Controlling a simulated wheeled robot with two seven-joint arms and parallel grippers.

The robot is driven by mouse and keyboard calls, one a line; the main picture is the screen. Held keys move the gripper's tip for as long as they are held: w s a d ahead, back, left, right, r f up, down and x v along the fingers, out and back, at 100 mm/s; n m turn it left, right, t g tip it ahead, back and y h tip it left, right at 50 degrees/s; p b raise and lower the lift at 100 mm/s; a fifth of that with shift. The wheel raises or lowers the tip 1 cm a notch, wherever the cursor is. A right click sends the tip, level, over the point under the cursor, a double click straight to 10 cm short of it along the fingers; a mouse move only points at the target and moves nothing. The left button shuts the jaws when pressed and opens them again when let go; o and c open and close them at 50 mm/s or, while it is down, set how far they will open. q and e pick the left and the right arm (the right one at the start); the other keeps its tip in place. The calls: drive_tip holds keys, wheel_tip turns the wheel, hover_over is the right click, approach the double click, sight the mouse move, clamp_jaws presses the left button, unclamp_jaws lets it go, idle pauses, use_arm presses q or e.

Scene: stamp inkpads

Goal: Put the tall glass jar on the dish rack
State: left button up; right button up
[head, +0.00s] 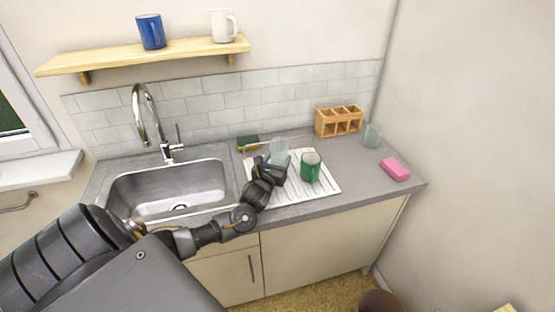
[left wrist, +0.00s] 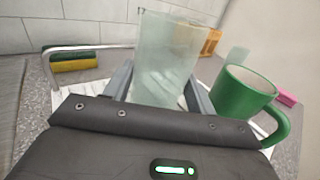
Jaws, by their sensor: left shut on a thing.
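The tall glass jar (head: 279,149) is pale, see-through and upright over the back left part of the white dish rack (head: 325,187). My left gripper (head: 273,163) is shut on the jar. In the left wrist view the jar (left wrist: 165,55) stands between the two fingers (left wrist: 160,88). I cannot tell whether the jar's base touches the rack, as the gripper hides it. A green mug (head: 311,167) stands on the rack just right of the jar, and it also shows in the left wrist view (left wrist: 240,105). My right gripper is not in view.
A sponge (head: 248,142) lies behind the rack, left of the jar. A wooden compartment holder (head: 339,121), a short glass (head: 373,135) and a pink block (head: 395,169) are on the counter at right. The sink (head: 170,188) is left. A shelf (head: 145,55) above holds two mugs.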

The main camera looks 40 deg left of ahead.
use_arm(q)
drive_tip(key=shift+f, duration=0.1)
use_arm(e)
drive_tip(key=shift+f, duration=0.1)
use_arm(q)
drive_tip(key=o, duration=1.2)
drive_tip(key=shift+c, duration=0.2)
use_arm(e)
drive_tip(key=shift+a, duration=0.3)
use_arm(q)
drive_tip(key=b+v, duration=0.1)
drive_tip(key=v, duration=1.1)
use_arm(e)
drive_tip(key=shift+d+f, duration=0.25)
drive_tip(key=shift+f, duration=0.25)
